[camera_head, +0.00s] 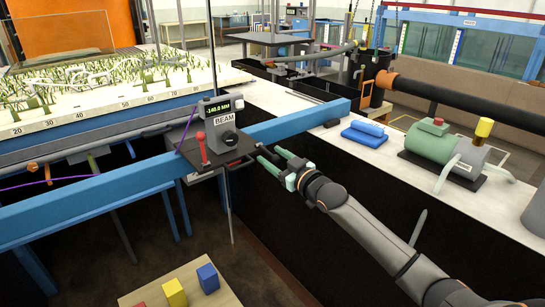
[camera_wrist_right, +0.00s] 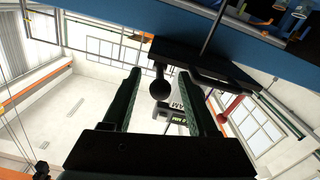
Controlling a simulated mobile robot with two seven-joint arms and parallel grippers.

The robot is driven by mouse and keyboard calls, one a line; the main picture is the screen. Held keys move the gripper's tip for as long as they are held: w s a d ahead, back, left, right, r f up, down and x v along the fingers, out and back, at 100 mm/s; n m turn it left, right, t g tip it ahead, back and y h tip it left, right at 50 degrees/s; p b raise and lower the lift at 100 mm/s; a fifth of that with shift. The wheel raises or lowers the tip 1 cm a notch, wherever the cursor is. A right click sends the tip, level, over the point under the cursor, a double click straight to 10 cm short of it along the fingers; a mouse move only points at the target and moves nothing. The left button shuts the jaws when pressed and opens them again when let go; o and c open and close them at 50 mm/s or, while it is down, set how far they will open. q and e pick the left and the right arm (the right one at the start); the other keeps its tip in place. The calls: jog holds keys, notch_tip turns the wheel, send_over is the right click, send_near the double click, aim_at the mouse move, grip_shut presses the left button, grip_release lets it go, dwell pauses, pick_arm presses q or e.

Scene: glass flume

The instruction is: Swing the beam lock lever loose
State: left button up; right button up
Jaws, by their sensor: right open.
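The blue beam (camera_head: 95,195) crosses the head view, carrying a dark plate (camera_head: 232,158) with a grey box labelled BEAM, its display reading about -140.0 mm (camera_head: 222,106). A red lever (camera_head: 202,148) with a round red knob stands upright at the plate's left; it also shows in the right wrist view (camera_wrist_right: 232,104). My right gripper (camera_head: 270,156) is open just right of the plate, its fingers pointing toward it. In the right wrist view a black ball-ended part (camera_wrist_right: 159,86) appears between the open fingers; I cannot tell whether they touch it. My left gripper is out of view.
A thin vertical rod (camera_head: 214,55) rises behind the box. A wooden board with coloured blocks (camera_head: 175,292) lies below. The sandy flume model (camera_head: 120,85) is at left.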

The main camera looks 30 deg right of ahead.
jog(key=shift+w, duration=0.25)
jog(key=shift+c, duration=0.2)
grip_shut()
dwell(1.1)
